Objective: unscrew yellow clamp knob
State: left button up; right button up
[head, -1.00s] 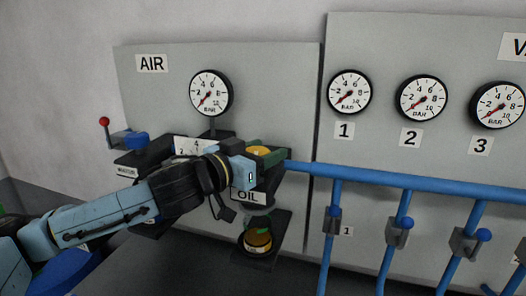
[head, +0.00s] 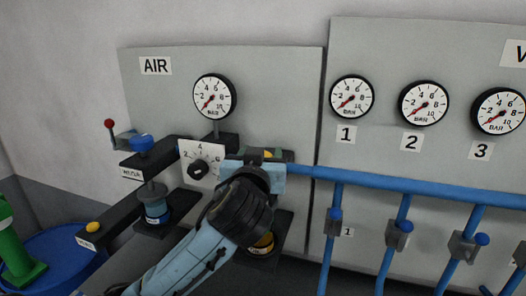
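A yellow knob (head: 268,153) shows only as a small patch on top of the oil unit, mostly hidden behind my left gripper. A second yellow knob (head: 94,227) sits on a black bar at the lower left, in clear view. My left gripper (head: 266,158) is at the top of the oil unit, with the wrist in front of it. My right gripper is not in view.
A dial (head: 198,169), a blue knob (head: 142,144) and a red-tipped lever (head: 109,124) are left of my gripper. Blue pipes (head: 400,180) with valves run to the right. A blue drum (head: 60,255) and green object (head: 15,250) stand at lower left.

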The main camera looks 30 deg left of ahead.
pick_arm(q)
jog(key=n+g+y, duration=0.1)
jog(key=y, duration=0.1)
jog(key=n+g+y, duration=0.2)
jog(key=shift+s+a+f+n+y, duration=0.1)
jog(key=shift+a+n+y, duration=0.05)
jog(key=shift+n+y, duration=0.15)
jog(key=shift+s+a+n+g+y+b, duration=0.1)
jog(key=shift+n+g+y+b, duration=0.4)
jog(key=shift+n+g+y, duration=0.4)
jog(key=shift+s+a+n+g+y+b, duration=0.1)
jog(key=shift+n+g+y+b, duration=0.35)
jog(key=shift+n+g+y, duration=0.4)
jog(key=shift+g, duration=0.35)
jog(key=o, duration=1)
jog(key=shift+a, duration=0.1)
jog(key=shift+c, duration=0.2)
jog(key=b+v, duration=0.2)
jog(key=v, duration=1.1)
jog(key=shift+d, duration=0.2)
